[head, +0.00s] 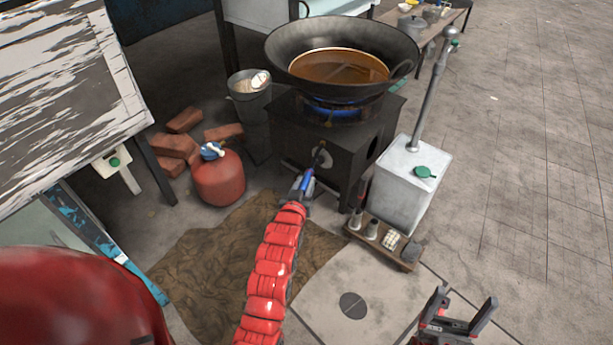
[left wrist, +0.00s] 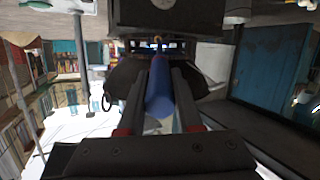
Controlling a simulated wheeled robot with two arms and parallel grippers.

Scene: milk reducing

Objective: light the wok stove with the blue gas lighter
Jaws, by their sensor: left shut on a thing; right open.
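The wok stove (head: 362,148) is a dark metal box with a wide black wok (head: 290,72) of brown liquid on top. Blue, flame-like colour (head: 338,108) shows under the wok. My left gripper (head: 303,190) is shut on the blue gas lighter (head: 306,183) in front of the stove. The lighter points up toward the stove's front opening; I cannot tell whether its tip touches. In the left wrist view the lighter (left wrist: 159,92) lies between the fingers of my left gripper (left wrist: 158,78). My right gripper (head: 464,300) is open and empty at the lower right.
A red gas bottle (head: 220,180) and bricks (head: 175,146) stand left of the stove, near a metal bin (head: 248,92). A white box (head: 403,190) with a pipe stands right of it. A low wooden rack (head: 365,240) holds small items. The paved floor at right is clear.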

